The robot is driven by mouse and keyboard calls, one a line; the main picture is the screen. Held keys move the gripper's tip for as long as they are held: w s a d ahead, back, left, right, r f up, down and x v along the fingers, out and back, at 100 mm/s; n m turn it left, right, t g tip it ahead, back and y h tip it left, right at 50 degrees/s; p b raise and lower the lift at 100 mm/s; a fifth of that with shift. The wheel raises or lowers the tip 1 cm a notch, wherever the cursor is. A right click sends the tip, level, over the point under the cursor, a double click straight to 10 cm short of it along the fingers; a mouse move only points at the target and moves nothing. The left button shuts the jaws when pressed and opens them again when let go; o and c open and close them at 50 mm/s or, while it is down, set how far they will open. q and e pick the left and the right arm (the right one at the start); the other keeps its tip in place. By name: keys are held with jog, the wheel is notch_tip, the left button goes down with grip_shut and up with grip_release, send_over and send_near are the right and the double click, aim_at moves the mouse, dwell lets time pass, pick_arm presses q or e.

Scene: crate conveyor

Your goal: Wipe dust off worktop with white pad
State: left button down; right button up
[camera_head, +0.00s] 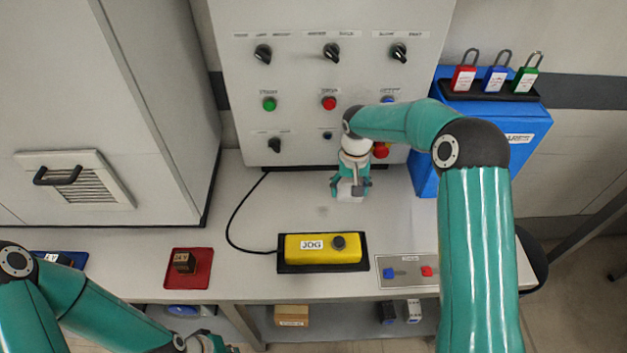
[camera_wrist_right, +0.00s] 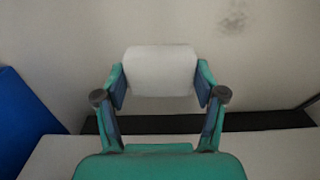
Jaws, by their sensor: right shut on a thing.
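My right gripper (camera_head: 350,192) is at the back middle of the worktop (camera_head: 240,195), in front of the control panel. It is shut on the white pad (camera_wrist_right: 160,71), which sits between both fingers in the right wrist view. In the head view the pad (camera_head: 350,194) shows small at the fingertips. I cannot tell whether it touches the worktop. A faint grey dust smudge (camera_head: 322,211) lies left of the pad and nearer to me; a dark smudge (camera_wrist_right: 235,17) also shows in the right wrist view. My left gripper (camera_head: 207,343) is partly visible at the bottom edge, its fingers unclear.
A yellow JOG box (camera_head: 320,249) with a black cable stands at the front middle. A red tray (camera_head: 189,268) with a brown block is left; a switch plate (camera_head: 407,271) is right. The panel (camera_head: 300,75) and blue lock box (camera_head: 492,135) bound the back and right.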

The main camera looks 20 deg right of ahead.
jog(key=shift+s+d+f, duration=0.1)
jog(key=shift+s+d, duration=0.05)
jog(key=shift+d, duration=0.35)
jog(key=shift+d+r+p, duration=0.15)
jog(key=shift+r+p, duration=0.15)
notch_tip(320, 180, up, 2)
jog(key=shift+r+p, duration=0.1)
jog(key=shift+p, duration=0.2)
jog(key=shift+r+p, duration=1.35)
jog(key=shift+r, duration=0.9)
jog(key=shift+r+p, duration=0.4)
jog(key=shift+r, duration=0.15)
jog(key=shift+a, duration=0.2)
